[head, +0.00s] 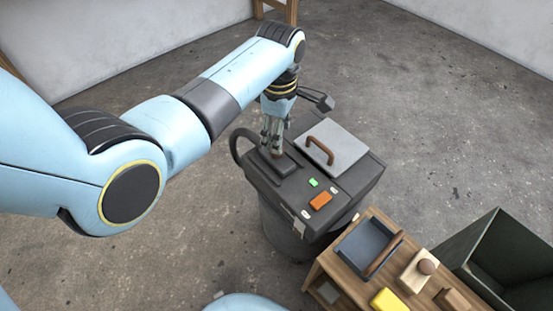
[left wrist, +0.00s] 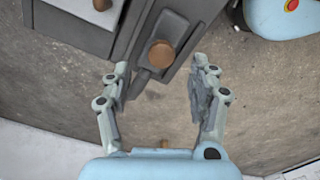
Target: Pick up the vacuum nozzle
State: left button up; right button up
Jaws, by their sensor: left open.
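The vacuum nozzle (head: 287,166) is a dark, flat piece with a brown round stub, lying on the left part of the dark vacuum's top (head: 334,190). In the left wrist view the nozzle (left wrist: 174,30) shows its brown stub end-on, centred between and slightly beyond my fingertips. My left gripper (head: 273,142) points down over the nozzle and partly hides it in the head view. In the left wrist view its fingers (left wrist: 160,80) are spread wide with a gap on both sides of the stub. I cannot tell the exact height between them. My right gripper is not in view.
The vacuum has a grey lid (head: 325,143) with a brown handle, an orange button (head: 320,201) and a hose at its left. A wooden bench (head: 318,272) at lower right bears a dustpan (head: 358,250), a brush and a yellow block. A dark green bin (head: 480,242) stands beside it.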

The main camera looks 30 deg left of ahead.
aim_at(283, 165)
pick_arm(q)
jog(key=f+b, duration=0.1)
jog(key=f, duration=0.3)
jog(key=f+b, duration=0.1)
jog(key=f, duration=0.1)
jog(key=shift+s+a+f+b, duration=0.2)
jog(key=shift+a+f+b, duration=0.05)
jog(key=shift+b, duration=0.05)
jog(key=shift+r, duration=0.15)
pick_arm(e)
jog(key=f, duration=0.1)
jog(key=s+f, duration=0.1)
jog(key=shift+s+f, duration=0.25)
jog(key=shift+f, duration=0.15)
pick_arm(q)
grip_shut()
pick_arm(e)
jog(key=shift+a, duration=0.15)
